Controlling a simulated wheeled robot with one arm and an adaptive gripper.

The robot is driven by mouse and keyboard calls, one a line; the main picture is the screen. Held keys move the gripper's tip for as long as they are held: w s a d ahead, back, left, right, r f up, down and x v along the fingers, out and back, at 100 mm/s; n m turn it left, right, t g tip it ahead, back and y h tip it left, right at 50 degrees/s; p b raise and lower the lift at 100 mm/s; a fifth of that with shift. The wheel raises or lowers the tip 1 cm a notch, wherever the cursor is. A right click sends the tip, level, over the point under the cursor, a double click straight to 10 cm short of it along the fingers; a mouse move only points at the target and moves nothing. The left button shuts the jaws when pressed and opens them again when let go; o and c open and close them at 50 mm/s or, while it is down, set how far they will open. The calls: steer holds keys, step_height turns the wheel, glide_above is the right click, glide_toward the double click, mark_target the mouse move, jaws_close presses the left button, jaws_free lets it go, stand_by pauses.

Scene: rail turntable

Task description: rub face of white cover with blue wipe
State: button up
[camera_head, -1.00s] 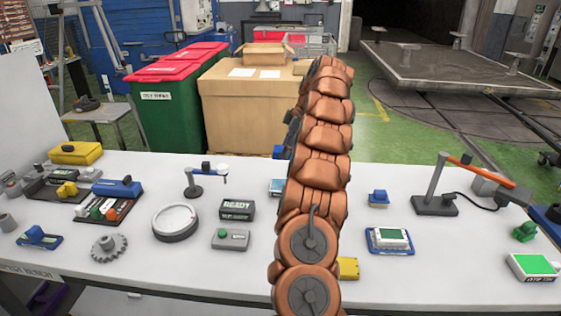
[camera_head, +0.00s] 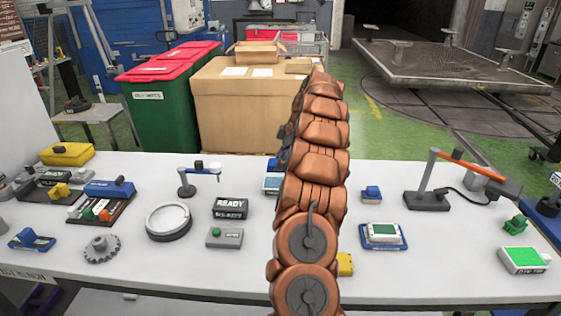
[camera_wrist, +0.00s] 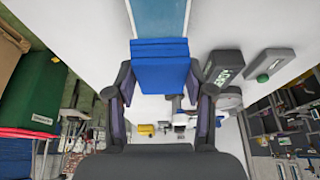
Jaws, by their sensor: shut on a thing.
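My gripper (camera_wrist: 160,90) is shut on the blue wipe (camera_wrist: 160,62), a thick folded blue pad, in the wrist view. A flat panel with a pale blue face and white edges (camera_wrist: 158,16) lies just beyond the wipe; I cannot tell whether they touch. In the head view a pale-faced panel (camera_head: 272,185) shows left of my arm, partly hidden, with a blue patch (camera_head: 272,165) just above it. A white piece with a green face (camera_head: 383,231) sits on a blue tray to the right. I cannot tell which piece is the white cover. My arm hides the gripper in the head view.
The READY box (camera_head: 230,208) and a grey button box (camera_head: 224,237) stand left of my arm. A round white dish (camera_head: 168,220) and a gear (camera_head: 102,249) are further left. A small blue block (camera_head: 371,194) and a lamp-like stand (camera_head: 428,200) are right.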

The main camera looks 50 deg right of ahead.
mark_target(277, 183)
steer(key=shift+f+b, duration=0.2)
steer(key=shift+b, duration=0.45)
steer(key=shift+s+f+b, duration=0.1)
steer(key=shift+f+b, duration=1.75)
steer(key=shift+f, duration=0.4)
steer(key=shift+f+b, duration=0.5)
steer(key=shift+f, duration=0.1)
steer(key=shift+r, duration=0.1)
steer(key=shift+r+p, duration=0.95)
steer(key=shift+r, duration=2.5)
